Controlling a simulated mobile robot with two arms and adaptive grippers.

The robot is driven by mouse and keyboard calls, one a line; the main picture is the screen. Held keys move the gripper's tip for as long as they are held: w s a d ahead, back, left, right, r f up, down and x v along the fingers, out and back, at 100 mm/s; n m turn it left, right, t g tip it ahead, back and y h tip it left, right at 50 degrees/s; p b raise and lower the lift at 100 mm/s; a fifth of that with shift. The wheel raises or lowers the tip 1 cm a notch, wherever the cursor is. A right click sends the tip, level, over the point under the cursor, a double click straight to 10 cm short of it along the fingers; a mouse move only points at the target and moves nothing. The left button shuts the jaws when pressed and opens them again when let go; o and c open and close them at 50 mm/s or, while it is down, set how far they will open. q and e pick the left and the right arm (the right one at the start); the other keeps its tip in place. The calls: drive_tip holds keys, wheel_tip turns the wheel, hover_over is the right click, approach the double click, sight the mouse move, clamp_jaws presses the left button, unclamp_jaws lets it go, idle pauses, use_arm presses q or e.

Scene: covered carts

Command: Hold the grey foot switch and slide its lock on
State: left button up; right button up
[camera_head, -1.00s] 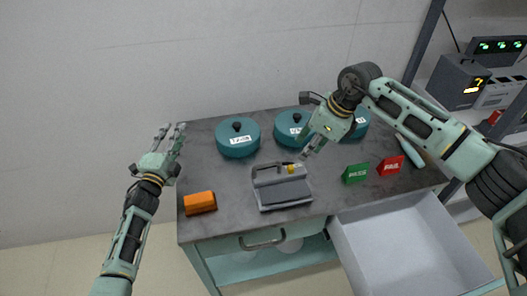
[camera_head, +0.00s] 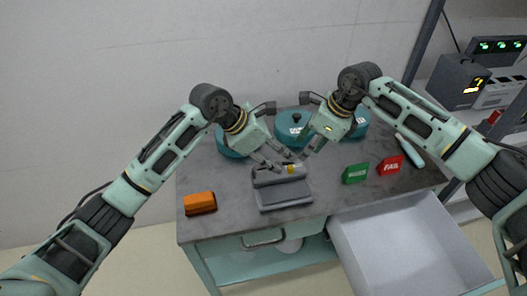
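The grey foot switch (camera_head: 284,197) lies on the dark cart top, with a raised hood along its back and a flat pedal in front. A small yellow piece (camera_head: 291,169), perhaps the lock, shows on top of the hood, right of its middle. My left gripper (camera_head: 281,163) is open, its fingertips at the back left of the hood; I cannot tell if they touch it. My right gripper (camera_head: 303,155) points down-left just behind the hood's right end. Its fingers look close together, and I cannot tell whether they are shut or touch the switch.
Teal lidded pots (camera_head: 293,124) stand along the back, partly hidden by my arms. An orange block (camera_head: 200,203) lies at the left. Green (camera_head: 355,173) and red (camera_head: 390,165) blocks sit right of the switch. An open, empty-looking drawer (camera_head: 405,245) juts out at the front right.

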sight(290, 170)
use_arm(q)
drive_tip(key=w+f+y, duration=0.1)
drive_tip(key=f, duration=0.1)
drive_tip(key=w+f+y, duration=0.1)
drive_tip(key=f, duration=0.2)
drive_tip(key=w+a+f+y, duration=0.1)
drive_tip(key=f, duration=0.2)
drive_tip(key=shift+f+m+t, duration=0.15)
drive_tip(key=shift+m+t, duration=0.25)
drive_tip(key=shift+c, duration=0.5)
clamp_jaws()
drive_tip(key=shift+a, duration=0.1)
